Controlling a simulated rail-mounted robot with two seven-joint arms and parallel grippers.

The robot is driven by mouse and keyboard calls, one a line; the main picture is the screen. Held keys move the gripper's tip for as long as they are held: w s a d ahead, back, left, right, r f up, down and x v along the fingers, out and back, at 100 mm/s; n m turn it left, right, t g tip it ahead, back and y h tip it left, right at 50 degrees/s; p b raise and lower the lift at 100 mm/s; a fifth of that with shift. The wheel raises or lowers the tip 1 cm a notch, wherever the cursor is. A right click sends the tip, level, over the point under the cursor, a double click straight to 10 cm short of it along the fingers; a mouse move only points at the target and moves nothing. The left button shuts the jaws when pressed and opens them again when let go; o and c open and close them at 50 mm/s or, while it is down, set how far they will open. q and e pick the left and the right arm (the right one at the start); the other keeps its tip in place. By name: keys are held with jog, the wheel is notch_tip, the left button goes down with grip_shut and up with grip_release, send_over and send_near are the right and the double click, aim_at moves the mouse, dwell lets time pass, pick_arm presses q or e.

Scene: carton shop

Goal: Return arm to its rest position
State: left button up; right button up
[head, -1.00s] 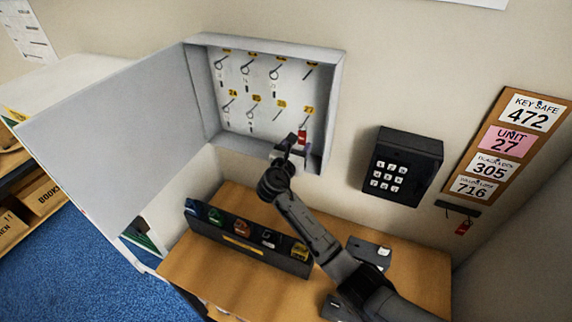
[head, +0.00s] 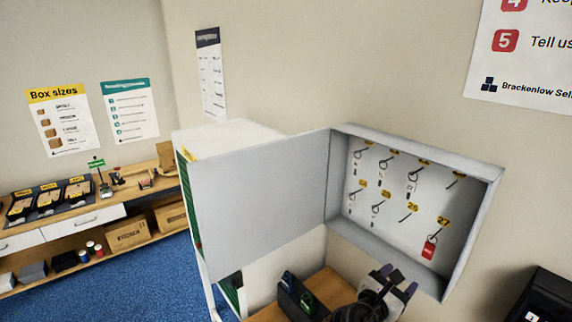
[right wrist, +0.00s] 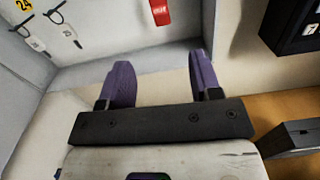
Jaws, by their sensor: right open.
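My right gripper (head: 393,281) is in front of the lower edge of the open key cabinet (head: 472,171). Its two purple-padded fingers are apart with nothing between them, as the right wrist view also shows (right wrist: 160,85). A key with a red tag (head: 429,248) hangs on the hook labelled 27 in the cabinet. The red tag also shows at the top of the right wrist view (right wrist: 161,12), beyond the fingers and apart from them. My left gripper is in neither view.
The cabinet door (head: 262,203) stands wide open to the left. Several other keys hang on numbered hooks. A dark keypad box (head: 540,297) is on the wall at right. A wooden desk (head: 268,314) lies below, with a dark organiser (head: 293,298). Shelving stands far left.

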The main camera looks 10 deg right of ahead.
jog(key=s+a+m+t+y, duration=0.1)
jog(key=s+a+m+y, duration=0.4)
jog(key=m, duration=0.6)
jog(key=s+a+m+t+y, duration=0.1)
jog(key=s+a+m+y, duration=0.15)
jog(key=m+y, duration=0.65)
jog(key=s+f+g+p, duration=0.1)
jog(key=s+f+g, duration=0.1)
jog(key=s+f, duration=0.4)
jog(key=s+a+f+m+g+y+p, duration=0.1)
jog(key=s+f, duration=0.6)
jog(key=s, duration=0.8)
jog(key=s+a+f+g+p, duration=0.1)
jog(key=s+f+g+p, duration=0.1)
jog(key=s+f+g, duration=0.2)
jog(key=s+f, duration=0.3)
jog(key=s, duration=0.3)
jog(key=shift+s+a+m+g+y+p, duration=0.15)
jog(key=shift+s+m+g+y+p, duration=0.15)
jog(key=shift+s+p, duration=0.1)
